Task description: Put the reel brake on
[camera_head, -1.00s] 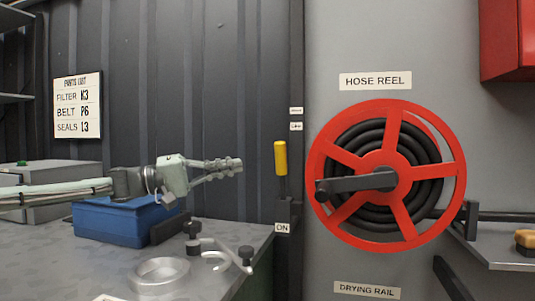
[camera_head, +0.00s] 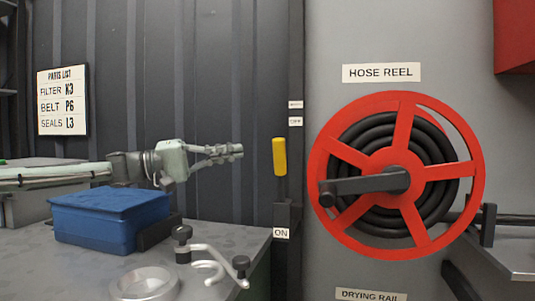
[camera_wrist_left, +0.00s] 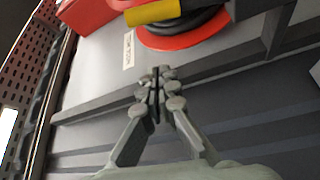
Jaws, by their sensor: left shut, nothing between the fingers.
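The reel brake is a lever with a yellow grip (camera_head: 279,157) on a dark post, standing upright left of the red hose reel (camera_head: 396,177). An ON label (camera_head: 281,233) sits low on the post. My left gripper (camera_head: 241,152) is shut and empty, a little left of the yellow grip and apart from it in the head view. In the left wrist view the shut fingers (camera_wrist_left: 158,72) point up toward the yellow grip (camera_wrist_left: 153,12), which lies beyond their tips in front of the red reel rim. My right gripper is not in view.
A blue box (camera_head: 110,219) stands on the grey bench under my left arm. The reel's dark crank (camera_head: 350,187) sticks out leftward. A side shelf (camera_head: 510,255) stands at right.

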